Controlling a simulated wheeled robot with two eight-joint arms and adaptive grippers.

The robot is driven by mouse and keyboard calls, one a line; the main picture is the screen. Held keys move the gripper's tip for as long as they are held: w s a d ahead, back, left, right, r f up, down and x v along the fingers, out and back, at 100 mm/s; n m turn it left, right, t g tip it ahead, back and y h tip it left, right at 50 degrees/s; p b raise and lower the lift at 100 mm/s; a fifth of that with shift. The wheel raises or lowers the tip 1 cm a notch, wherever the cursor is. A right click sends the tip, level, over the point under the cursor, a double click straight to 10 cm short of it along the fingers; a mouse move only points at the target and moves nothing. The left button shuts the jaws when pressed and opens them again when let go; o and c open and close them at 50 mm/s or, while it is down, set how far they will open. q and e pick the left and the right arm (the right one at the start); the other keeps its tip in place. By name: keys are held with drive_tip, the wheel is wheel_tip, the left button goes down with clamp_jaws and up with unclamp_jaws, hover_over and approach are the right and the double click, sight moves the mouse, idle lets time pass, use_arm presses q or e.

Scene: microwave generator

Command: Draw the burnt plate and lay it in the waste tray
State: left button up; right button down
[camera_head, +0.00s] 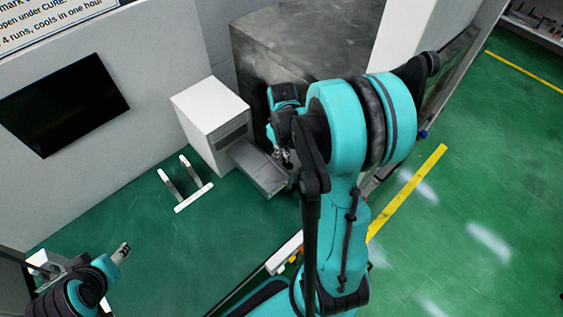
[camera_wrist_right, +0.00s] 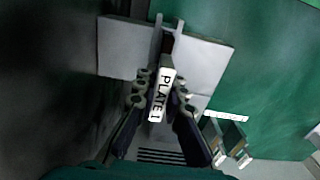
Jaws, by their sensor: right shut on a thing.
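In the right wrist view, my right gripper (camera_wrist_right: 163,88) is shut on a narrow piece with a white label reading PLATE 1 (camera_wrist_right: 161,97). Pale grey flat surfaces (camera_wrist_right: 205,62) lie on both sides of it, and it lines up with a slot between them. I cannot tell whether the plate is clear of the slot or whether it is burnt. In the head view the right gripper (camera_head: 284,152) is beside a grey tray-like part (camera_head: 257,166) in front of a white box; the arm hides much of it. My left gripper (camera_head: 122,252) is far off, its jaws unclear. I cannot identify the waste tray.
The white box (camera_head: 208,112) stands beside a large dark grey block (camera_head: 285,40). A black panel (camera_head: 65,105) is on the wall. The green area between the stand and left gripper is clear.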

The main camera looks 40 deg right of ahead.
drive_tip(key=shift+r+p, duration=1.45)
drive_tip(key=shift+r, duration=0.75)
drive_tip(key=shift+f, duration=0.1)
